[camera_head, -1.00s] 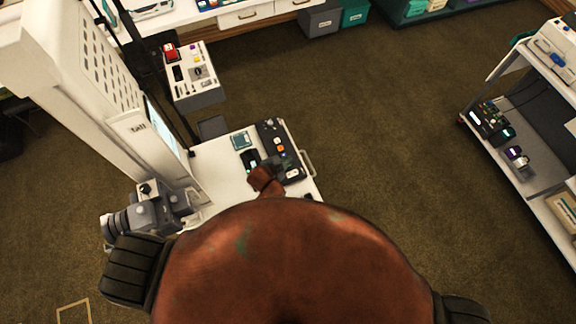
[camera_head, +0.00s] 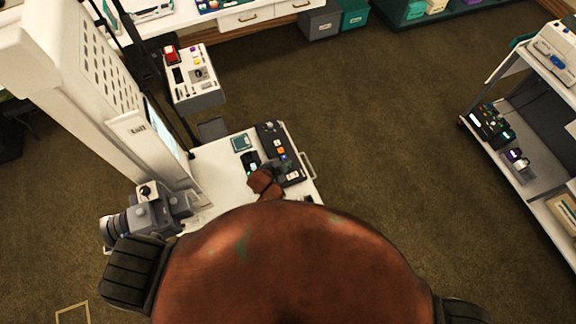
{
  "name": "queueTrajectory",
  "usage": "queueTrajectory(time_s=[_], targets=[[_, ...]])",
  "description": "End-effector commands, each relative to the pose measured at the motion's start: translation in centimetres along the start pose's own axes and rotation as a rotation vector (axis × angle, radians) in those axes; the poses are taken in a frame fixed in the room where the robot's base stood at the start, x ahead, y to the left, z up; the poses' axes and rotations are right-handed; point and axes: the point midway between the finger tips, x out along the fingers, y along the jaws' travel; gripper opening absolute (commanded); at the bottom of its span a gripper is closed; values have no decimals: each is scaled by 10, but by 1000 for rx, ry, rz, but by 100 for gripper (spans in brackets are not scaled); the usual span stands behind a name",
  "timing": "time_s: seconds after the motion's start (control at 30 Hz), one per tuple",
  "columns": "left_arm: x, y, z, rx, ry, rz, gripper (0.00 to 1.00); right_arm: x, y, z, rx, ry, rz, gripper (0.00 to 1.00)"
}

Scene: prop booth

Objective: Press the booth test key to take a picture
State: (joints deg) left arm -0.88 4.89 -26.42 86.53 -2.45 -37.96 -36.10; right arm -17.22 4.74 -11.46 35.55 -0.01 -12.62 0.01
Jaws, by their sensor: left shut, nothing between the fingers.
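A dark control panel (camera_head: 269,135) with several small coloured keys lies along the right side of a white tabletop (camera_head: 218,164). White, orange and blue keys show on it. Their labels are too small to read, so I cannot tell which is the booth test key. My left gripper (camera_head: 284,168) is shut and empty, over the near half of the panel, close to the blue and white keys. I cannot tell whether its tips touch a key. A grey camera (camera_head: 150,208) stands at the left beside the tall white booth column (camera_head: 80,75). My right gripper is not in view.
A small dark device (camera_head: 250,160) and a teal-edged square item (camera_head: 241,142) lie left of the panel. A side tray (camera_head: 199,100) with small items stands behind. A shelf cart (camera_head: 548,130) is at the right. The floor between is clear.

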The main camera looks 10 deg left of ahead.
Motion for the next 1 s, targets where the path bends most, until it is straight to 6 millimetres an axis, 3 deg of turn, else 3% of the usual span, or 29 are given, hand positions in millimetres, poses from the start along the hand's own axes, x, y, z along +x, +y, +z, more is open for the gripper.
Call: queueTrajectory(time_s=[1.0], targets=[[6, 4, 5, 0, 0, 0, 0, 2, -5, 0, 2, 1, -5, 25]])
